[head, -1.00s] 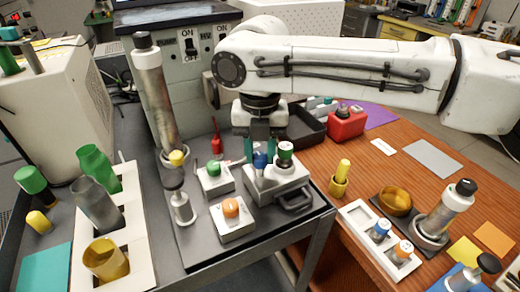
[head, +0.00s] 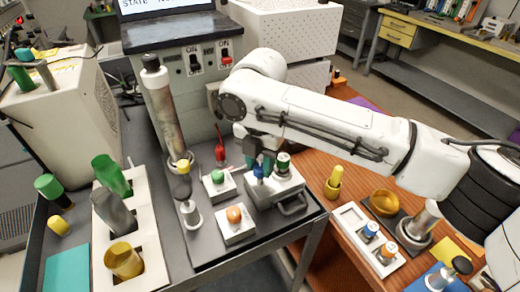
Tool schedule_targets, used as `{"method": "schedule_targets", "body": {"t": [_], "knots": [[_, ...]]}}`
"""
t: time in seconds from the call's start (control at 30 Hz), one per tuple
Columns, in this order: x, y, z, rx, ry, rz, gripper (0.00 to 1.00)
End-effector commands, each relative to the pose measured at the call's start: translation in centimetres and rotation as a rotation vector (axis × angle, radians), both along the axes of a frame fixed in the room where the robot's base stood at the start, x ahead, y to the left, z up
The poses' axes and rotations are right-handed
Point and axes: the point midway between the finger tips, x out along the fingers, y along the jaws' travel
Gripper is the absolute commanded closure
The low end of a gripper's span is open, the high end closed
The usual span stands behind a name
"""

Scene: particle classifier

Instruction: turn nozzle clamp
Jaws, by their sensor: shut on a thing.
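My gripper (head: 260,164) points down with its dark teal fingers around a small blue knob (head: 258,171). It is shut on this knob, which stands on a light grey block (head: 272,190) with a dark handle at its front. A green-and-white capped cylinder (head: 283,162) stands on the same block, just right of the fingers. I cannot tell which of these parts is called the nozzle clamp. The fingers and arm partly hide the knob and the back of the block.
Left of the block, a green button box (head: 218,182) and an orange button box (head: 235,222) stand close by. A tall metal cylinder (head: 163,110) rises behind them. A white rack (head: 133,230) holds bottles at left. The brown table (head: 330,225) at right holds another white rack (head: 360,225).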

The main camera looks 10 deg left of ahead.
Motion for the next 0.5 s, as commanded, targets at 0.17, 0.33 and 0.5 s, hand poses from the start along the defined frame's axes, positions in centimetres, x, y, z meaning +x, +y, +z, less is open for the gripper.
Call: {"method": "schedule_targets", "body": {"t": [0.17, 0.33, 0.5], "knots": [[-0.10, 0.02, 0.43, 0.001, 0.006, -0.168, 0.97], [-0.12, 0.02, 0.38, -0.001, 0.006, -0.330, 0.97], [-0.12, 0.04, 0.39, -0.002, 0.004, -0.491, 0.97]]}}
